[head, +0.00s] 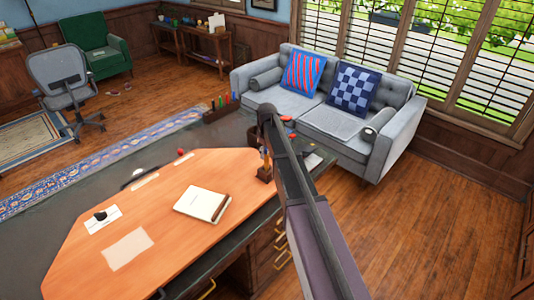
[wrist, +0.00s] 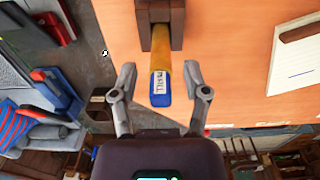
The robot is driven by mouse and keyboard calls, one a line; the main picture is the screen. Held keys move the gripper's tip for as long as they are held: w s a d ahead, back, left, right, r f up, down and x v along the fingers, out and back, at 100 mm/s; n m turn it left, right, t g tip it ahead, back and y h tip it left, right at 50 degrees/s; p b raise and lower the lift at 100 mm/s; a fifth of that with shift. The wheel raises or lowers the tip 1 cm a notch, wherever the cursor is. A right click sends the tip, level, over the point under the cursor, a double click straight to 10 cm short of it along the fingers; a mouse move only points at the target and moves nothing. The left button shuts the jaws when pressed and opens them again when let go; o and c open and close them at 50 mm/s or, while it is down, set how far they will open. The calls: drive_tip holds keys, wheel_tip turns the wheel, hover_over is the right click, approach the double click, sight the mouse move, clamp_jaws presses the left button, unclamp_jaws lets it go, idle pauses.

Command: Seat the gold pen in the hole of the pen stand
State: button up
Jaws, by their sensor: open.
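The gold pen (wrist: 162,60), with a white lettered label and a blue end, shows in the wrist view. Its other end meets the dark brown wooden pen stand (wrist: 162,12) and appears to be in it; the hole itself is hidden. My gripper (wrist: 160,76) is open, with one finger on each side of the pen and a visible gap on both sides. In the head view the pen stand (head: 264,174) is near the desk's right edge, with the pen (head: 264,157) partly hidden by my arm.
The desk (head: 165,225) also holds a notebook (head: 203,204), loose paper (head: 127,249), a small red ball (head: 181,152) and a rack of coloured items (head: 220,110). A grey sofa (head: 325,120) stands behind it. The orange desktop near the stand is mostly bare.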

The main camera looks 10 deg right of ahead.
drive_tip(key=shift+r+p, duration=5.25)
drive_tip(key=shift+r, duration=0.2)
drive_tip(key=s+m, duration=0.7)
drive_tip(key=s, duration=2.2)
drive_tip(key=shift+f, duration=0.1)
wheel_tip(320, 180, down, 8)
drive_tip(key=b, duration=0.8)
